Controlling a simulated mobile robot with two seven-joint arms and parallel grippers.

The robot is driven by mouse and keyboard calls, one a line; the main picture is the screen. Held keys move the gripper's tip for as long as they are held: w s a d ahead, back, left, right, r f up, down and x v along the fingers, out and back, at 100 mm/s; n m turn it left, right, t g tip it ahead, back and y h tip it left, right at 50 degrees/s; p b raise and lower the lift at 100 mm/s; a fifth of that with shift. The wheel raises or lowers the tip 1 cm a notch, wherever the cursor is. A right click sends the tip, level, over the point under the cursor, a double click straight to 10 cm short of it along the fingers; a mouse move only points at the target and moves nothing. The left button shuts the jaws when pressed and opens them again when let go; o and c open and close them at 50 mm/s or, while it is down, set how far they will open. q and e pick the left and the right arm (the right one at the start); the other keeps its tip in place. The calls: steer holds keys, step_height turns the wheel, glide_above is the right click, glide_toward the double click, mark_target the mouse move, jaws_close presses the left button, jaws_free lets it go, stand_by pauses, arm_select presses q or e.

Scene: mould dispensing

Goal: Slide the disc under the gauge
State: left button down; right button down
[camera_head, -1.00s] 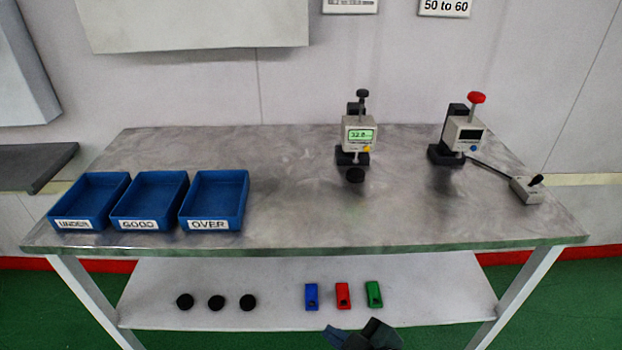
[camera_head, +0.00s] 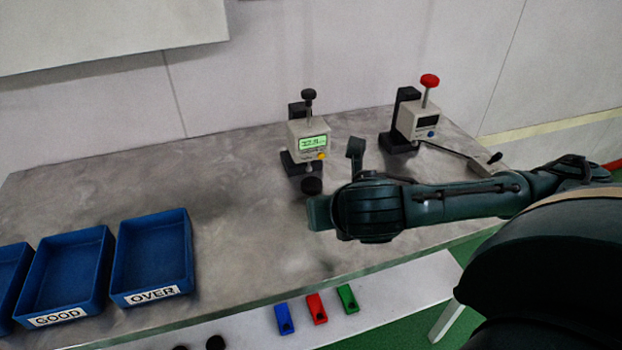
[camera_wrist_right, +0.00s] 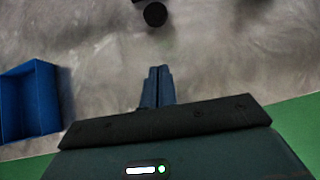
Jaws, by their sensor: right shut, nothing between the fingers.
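A small black disc (camera_head: 312,186) lies on the grey metal bench, just in front of the gauge (camera_head: 308,140) with the black knob and lit green display. The disc is outside the gauge's base, not beneath its stem. My right gripper (camera_head: 318,212) is shut and empty, in front of the disc and close to it in the head view. In the right wrist view the shut fingers (camera_wrist_right: 158,88) point toward the disc (camera_wrist_right: 155,14), with bare bench between them. I cannot tell the gripper's exact height above the bench. My left gripper is not in view.
A second gauge (camera_head: 415,120) with a red knob and a lever stands to the right, behind my right arm. Blue trays, including GOOD (camera_head: 100,250) and OVER (camera_head: 186,240), stand at left. Blue, red (camera_head: 317,308) and green pieces lie on the lower shelf. The bench between trays and gauge is clear.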

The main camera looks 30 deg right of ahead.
mark_target(313, 195)
steer(key=shift+w+d+f+b, duration=0.15)
steer(key=shift+w+f+b, duration=0.1)
steer(key=shift+f+b, duration=0.05)
steer(key=b+x, duration=0.2)
steer(key=x, duration=0.7)
steer(key=shift+s+f+b, duration=0.1)
steer(key=shift+f+b, duration=0.05)
steer(key=shift+b, duration=0.15)
steer(key=w, duration=0.2)
steer(key=shift+w+d, duration=0.25)
steer(key=shift+d, duration=0.1)
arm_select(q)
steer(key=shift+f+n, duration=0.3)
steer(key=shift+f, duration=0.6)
arm_select(e)
steer(key=shift+w+d, duration=0.2)
steer(key=shift+w, duration=0.5)
